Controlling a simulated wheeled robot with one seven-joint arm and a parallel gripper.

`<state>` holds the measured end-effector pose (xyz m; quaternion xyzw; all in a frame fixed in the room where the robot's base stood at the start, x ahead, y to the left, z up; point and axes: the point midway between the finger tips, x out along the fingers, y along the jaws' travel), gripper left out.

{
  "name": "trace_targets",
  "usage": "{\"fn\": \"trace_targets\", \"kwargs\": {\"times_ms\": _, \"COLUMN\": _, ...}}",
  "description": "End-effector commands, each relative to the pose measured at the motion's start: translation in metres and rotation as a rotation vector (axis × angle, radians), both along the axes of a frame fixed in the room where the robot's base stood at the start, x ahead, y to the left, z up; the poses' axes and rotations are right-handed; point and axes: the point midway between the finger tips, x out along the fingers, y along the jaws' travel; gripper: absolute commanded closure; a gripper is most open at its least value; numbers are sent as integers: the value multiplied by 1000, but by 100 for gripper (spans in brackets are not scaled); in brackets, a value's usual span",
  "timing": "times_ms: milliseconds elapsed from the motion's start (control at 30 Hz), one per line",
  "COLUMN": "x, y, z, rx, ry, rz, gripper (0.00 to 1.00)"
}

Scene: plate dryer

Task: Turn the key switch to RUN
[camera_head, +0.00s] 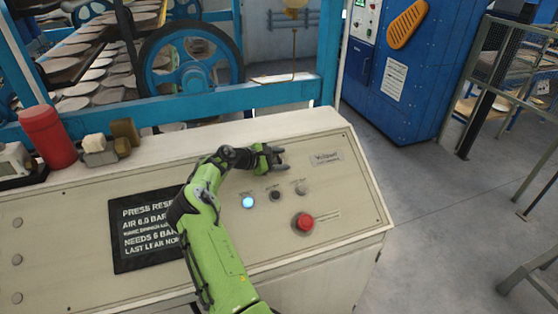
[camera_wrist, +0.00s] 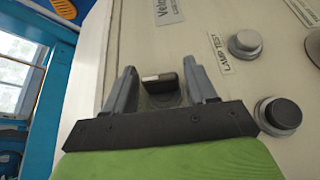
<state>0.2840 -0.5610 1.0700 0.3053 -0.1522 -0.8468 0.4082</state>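The key switch (camera_wrist: 160,92) shows in the wrist view as a small dark knob with a pale mark on its face, on a round dark base set in the cream panel (camera_head: 355,195). My gripper (camera_wrist: 162,80) is open, with one finger on each side of the knob and visible gaps between. Whether the fingertips are level with the knob or short of it I cannot tell. In the head view my gripper (camera_head: 281,156) is over the panel's upper part and the switch is not distinguishable there. No RUN marking is readable.
Below the gripper are a lit blue button (camera_head: 248,202), a black button (camera_head: 275,196), a pale lamp test button (camera_head: 302,188) and a red mushroom button (camera_head: 304,223). A dark display (camera_head: 150,228) lies left. A red cylinder (camera_head: 47,136) and blocks stand at the back left.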

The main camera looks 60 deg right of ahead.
Motion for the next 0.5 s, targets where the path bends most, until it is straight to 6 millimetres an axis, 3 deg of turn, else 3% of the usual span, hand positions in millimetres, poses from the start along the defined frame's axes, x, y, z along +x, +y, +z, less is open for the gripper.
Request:
{"fn": "trace_targets", "kwargs": {"times_ms": 333, "x": 2, "y": 3, "z": 0, "rx": 3, "ry": 0, "rz": 3, "gripper": 36}}
{"fn": "trace_targets", "kwargs": {"times_ms": 500, "x": 19, "y": 27, "z": 12, "rx": 4, "ry": -1, "rz": 7, "gripper": 36}}
